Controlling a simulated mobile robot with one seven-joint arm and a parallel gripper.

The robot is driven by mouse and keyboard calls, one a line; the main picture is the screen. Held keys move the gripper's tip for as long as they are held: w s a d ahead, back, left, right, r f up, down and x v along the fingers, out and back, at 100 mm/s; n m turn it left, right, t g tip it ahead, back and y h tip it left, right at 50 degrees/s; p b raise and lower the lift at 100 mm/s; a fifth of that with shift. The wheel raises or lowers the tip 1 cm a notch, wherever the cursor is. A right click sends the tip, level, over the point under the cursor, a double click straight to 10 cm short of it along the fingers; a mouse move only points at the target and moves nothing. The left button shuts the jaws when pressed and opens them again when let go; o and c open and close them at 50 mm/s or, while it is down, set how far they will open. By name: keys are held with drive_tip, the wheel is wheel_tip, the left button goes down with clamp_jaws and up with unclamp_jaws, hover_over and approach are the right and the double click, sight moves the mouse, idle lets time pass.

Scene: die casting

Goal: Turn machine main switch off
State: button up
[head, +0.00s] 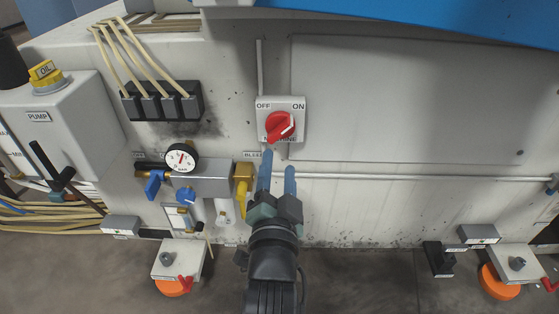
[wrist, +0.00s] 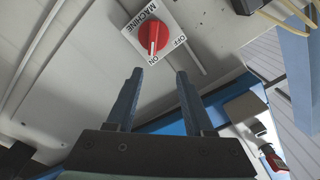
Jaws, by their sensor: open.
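The machine main switch is a red rotary knob (head: 280,126) on a white plate (head: 292,104) marked OFF at left and ON at right. Its white pointer line points toward ON. In the wrist view the knob (wrist: 152,34) appears upside down, pointer at ON. My gripper (head: 278,164) is open and empty, its two blue fingers pointing up at the panel just below the switch plate. In the wrist view the fingertips (wrist: 158,74) are apart, with the knob beyond them and not between them.
A pressure gauge (head: 181,157) with blue valves and a yellow bleed handle (head: 243,183) sits left of my gripper. A horizontal pipe (head: 400,178) runs right. Black connectors with cables (head: 163,103) are upper left. A blue overhang (head: 430,18) crosses the top. The panel right of the switch is flat.

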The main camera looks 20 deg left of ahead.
sight(280, 135)
drive_tip(key=f+b+x, duration=0.1)
drive_tip(key=b+x, duration=0.1)
drive_tip(key=x, duration=0.1)
drive_tip(key=b+x, duration=0.1)
drive_tip(key=x, duration=0.3)
drive_tip(key=f+b+x, duration=0.1)
drive_tip(key=b+x, duration=0.1)
drive_tip(key=x, duration=0.2)
drive_tip(key=shift+a+f+b, duration=0.2)
drive_tip(key=shift+f+b, duration=0.1)
drive_tip(key=shift+f, duration=0.05)
drive_tip(key=shift+x, duration=0.9)
drive_tip(key=shift+r, duration=0.15)
drive_tip(key=shift+c, duration=0.3)
clamp_jaws()
